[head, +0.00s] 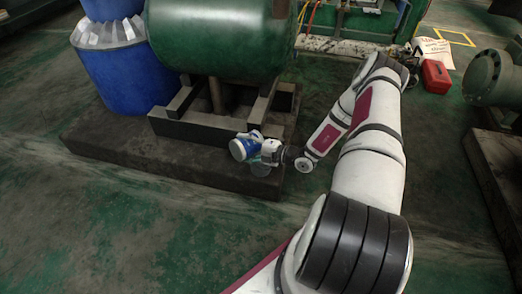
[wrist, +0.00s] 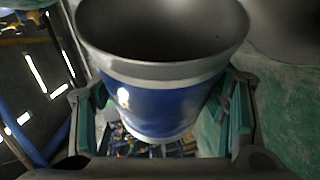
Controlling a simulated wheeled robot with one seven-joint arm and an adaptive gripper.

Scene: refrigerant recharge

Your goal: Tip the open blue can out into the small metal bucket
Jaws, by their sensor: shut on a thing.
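My gripper (head: 262,149) is shut on the blue can (head: 240,148), low beside the dark plinth under the green tank. In the wrist view the can (wrist: 160,105) is between the two fingers (wrist: 160,120). It is blue with white bands and a grey open mouth facing the camera's upper side. In the head view the can looks tilted, but the angle is hard to judge.
The green tank (head: 220,35) and its dark plinth (head: 150,155) stand behind the can. A large blue drum (head: 120,75) is at left. A red toolbox (head: 435,76) and green machinery (head: 495,78) are at right. Open floor (head: 130,245) lies in front.

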